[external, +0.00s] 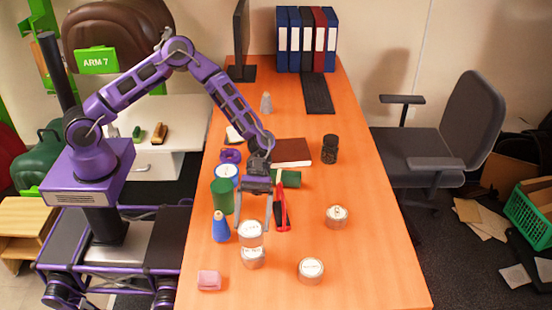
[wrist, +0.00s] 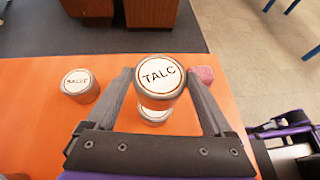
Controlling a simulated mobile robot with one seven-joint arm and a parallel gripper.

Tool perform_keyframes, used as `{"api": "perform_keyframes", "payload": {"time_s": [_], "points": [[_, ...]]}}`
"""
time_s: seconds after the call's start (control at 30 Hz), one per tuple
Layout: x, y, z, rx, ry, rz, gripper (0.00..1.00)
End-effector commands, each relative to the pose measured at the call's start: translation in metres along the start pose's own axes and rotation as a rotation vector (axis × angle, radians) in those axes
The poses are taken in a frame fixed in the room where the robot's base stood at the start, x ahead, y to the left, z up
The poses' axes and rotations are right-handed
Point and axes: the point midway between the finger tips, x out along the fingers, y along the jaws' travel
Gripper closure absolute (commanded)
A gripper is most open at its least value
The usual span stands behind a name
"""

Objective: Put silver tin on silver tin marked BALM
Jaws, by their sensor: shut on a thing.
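My gripper (external: 253,222) is shut on a silver tin (external: 251,238); its white lid reads TALC in the wrist view (wrist: 160,76). The held tin is upright, above a second silver tin (external: 253,261) on the desk. That lower tin also shows in the wrist view (wrist: 153,115), its lid partly covered by the held tin, so I cannot read its lettering surely. Part of its lid shows below the held tin, with a gap seemingly between them. Another silver tin with a lettered white lid (external: 311,274) stands to the right; it also shows in the wrist view (wrist: 79,88).
A pink block (external: 209,280) and a blue cone-shaped bottle (external: 221,228) stand left of the tins. A green cylinder (external: 222,196) and a red stapler-like object (external: 282,208) are behind. Another tin (external: 337,218) is back right. The desk's right front is clear.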

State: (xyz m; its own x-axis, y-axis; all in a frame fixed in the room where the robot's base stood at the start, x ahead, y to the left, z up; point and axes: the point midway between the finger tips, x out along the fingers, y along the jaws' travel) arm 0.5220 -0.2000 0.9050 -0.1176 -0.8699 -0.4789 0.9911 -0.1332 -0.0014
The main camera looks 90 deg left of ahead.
Motion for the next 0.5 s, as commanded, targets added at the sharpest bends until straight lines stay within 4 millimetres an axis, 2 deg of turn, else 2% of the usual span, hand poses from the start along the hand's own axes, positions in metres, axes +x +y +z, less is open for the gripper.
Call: {"api": "perform_keyframes", "payload": {"time_s": [0.27,0.4,0.5], "points": [[0.013,0.001,-0.023,-0.002,-0.002,0.002,0.81],[0.022,0.001,-0.041,-0.001,-0.002,0.002,0.81],[0.025,0.001,-0.045,0.001,0.000,0.003,0.81]]}}
